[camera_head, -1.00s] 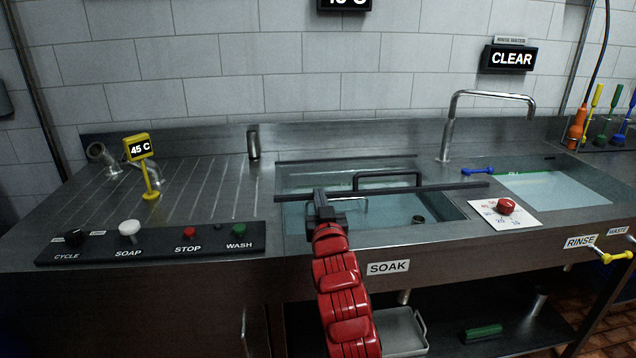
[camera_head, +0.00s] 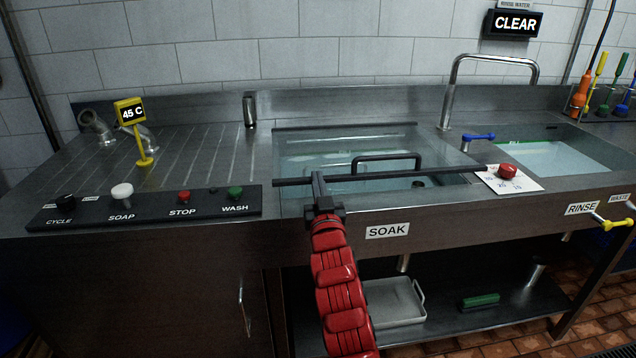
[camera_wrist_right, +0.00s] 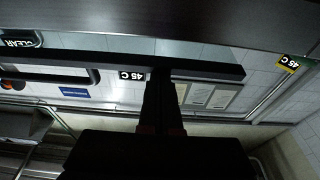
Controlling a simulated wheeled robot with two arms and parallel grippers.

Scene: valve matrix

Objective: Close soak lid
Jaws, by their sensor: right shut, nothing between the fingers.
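The soak lid (camera_head: 345,142) is a clear panel with a black loop handle (camera_head: 388,158), over the soak basin at centre in the head view. A long dark bar (camera_head: 420,175) crosses in front of the handle, and I see water beneath. The panel's exact tilt is hard to tell. My right gripper (camera_head: 319,188), on the red arm, is shut and empty at the left part of the bar. In the right wrist view its dark fingers (camera_wrist_right: 161,88) meet the bar (camera_wrist_right: 100,62); whether they touch is unclear. My left gripper is not in view.
A button panel (camera_head: 150,206) lies left, near the yellow 45 C gauge (camera_head: 130,113). A tall faucet (camera_head: 452,95) stands behind right. A red knob (camera_head: 507,172) sits on a white card by the rinse basin (camera_head: 555,158). A grey tray (camera_head: 392,300) is on the shelf below.

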